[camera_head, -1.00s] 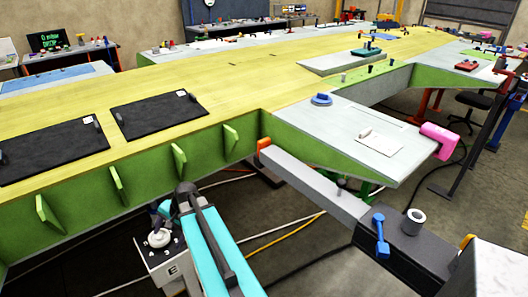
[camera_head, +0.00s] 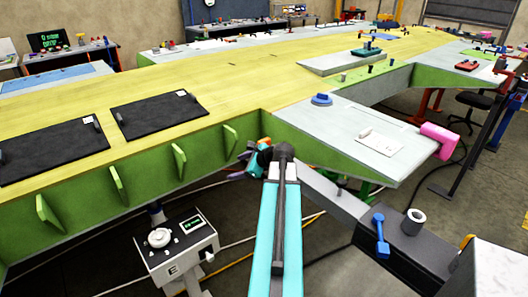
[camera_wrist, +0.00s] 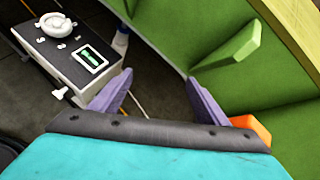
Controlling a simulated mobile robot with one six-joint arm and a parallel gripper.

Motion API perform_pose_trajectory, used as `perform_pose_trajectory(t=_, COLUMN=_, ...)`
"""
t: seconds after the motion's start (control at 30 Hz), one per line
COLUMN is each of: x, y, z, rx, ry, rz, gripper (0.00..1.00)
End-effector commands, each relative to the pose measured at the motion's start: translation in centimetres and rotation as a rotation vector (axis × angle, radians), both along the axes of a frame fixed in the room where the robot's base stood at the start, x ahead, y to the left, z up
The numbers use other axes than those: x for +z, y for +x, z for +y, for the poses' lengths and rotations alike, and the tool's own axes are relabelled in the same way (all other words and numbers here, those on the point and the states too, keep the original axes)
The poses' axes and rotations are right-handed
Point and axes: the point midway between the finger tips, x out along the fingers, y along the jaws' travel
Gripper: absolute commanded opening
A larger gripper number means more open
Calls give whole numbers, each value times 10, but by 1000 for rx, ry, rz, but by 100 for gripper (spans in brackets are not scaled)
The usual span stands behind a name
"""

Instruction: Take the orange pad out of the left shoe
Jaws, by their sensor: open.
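The orange pad (camera_wrist: 252,128) shows in the wrist view as a block at the lower right, beside my right finger and partly cut off by my wrist. In the head view a small bit of orange (camera_head: 266,141) shows at the left end of the grey beam, behind my wrist. The shoe around the pad is mostly hidden, and I cannot tell how the pad sits in it. My gripper (camera_wrist: 157,96) has two purple fingers spread apart with nothing between them. In the head view it points left near the beam end (camera_head: 240,170), below the wing edge.
The green wing side (camera_head: 150,182) with upright ribs is close to my gripper. A white control box (camera_head: 178,248) stands below to the left. The grey beam (camera_head: 335,195) runs under the grey panel (camera_head: 345,130). Cables lie on the floor.

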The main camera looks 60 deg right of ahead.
Motion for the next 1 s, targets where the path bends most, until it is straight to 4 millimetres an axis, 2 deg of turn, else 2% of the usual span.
perform_pose_trajectory(t=0.03, x=10, y=-13, z=-18, rx=-55, ry=29, rz=-26, gripper=69)
perform_pose_trajectory(t=0.2, x=40, y=-54, z=-63, rx=-218, ry=132, rz=-117, gripper=69)
perform_pose_trajectory(t=0.43, x=77, y=-107, z=-111, rx=-393, ry=251, rz=-236, gripper=69)
perform_pose_trajectory(t=0.63, x=91, y=-129, z=-127, rx=-457, ry=301, rz=-287, gripper=69)
perform_pose_trajectory(t=1.0, x=92, y=-132, z=-129, rx=-464, ry=306, rz=-292, gripper=69)
